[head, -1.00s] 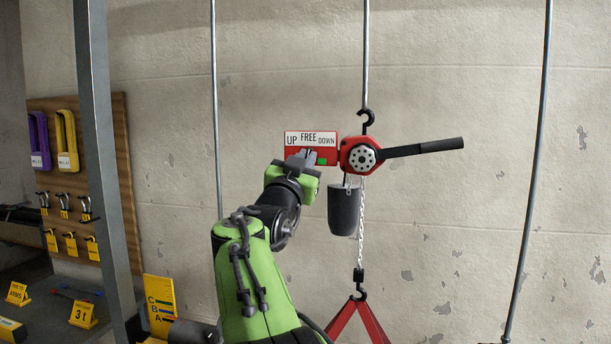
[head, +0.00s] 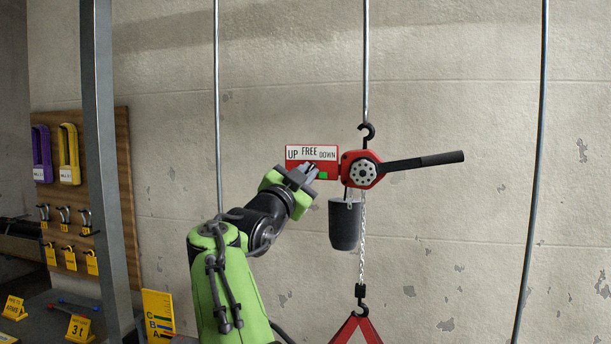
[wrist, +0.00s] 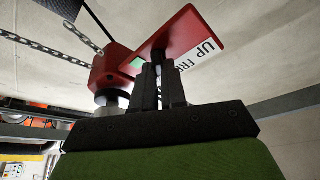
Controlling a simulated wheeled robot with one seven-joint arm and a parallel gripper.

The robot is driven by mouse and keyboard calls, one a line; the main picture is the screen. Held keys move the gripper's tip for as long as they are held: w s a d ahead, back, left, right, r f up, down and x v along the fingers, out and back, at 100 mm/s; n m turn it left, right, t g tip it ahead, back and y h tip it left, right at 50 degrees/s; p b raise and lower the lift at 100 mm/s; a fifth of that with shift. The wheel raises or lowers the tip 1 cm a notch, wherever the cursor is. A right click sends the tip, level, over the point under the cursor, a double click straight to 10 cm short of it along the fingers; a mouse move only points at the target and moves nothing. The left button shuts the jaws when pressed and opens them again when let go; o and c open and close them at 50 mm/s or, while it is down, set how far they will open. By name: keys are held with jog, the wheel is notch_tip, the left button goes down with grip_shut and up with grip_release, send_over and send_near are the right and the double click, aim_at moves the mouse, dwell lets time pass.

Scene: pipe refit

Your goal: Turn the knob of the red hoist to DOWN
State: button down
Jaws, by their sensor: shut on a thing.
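The red hoist (head: 361,169) hangs from a dark hook on a vertical rod, with a black lever pointing right. Its label plate (head: 312,153) reads UP, FREE, DOWN from left to right. My gripper (head: 312,171) is at the plate, just below the lettering, and is shut on the knob. The knob itself is mostly hidden by the fingers, so its setting cannot be read. In the wrist view the fingers (wrist: 163,75) reach up to the red plate (wrist: 195,37), and a green patch (wrist: 138,62) shows beside them.
A black chain container (head: 344,224) and a chain (head: 362,250) hang below the hoist, with red sling legs (head: 358,328) at the bottom. A grey post (head: 101,150) stands left, before a board (head: 124,190) of shackles. Thin rods stand on both sides.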

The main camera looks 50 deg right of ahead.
jog(key=c, duration=1.2)
grip_release()
jog(key=b+v, duration=0.5)
jog(key=v, duration=1)
jog(key=shift+a+f, duration=0.2)
jog(key=shift+a, duration=0.1)
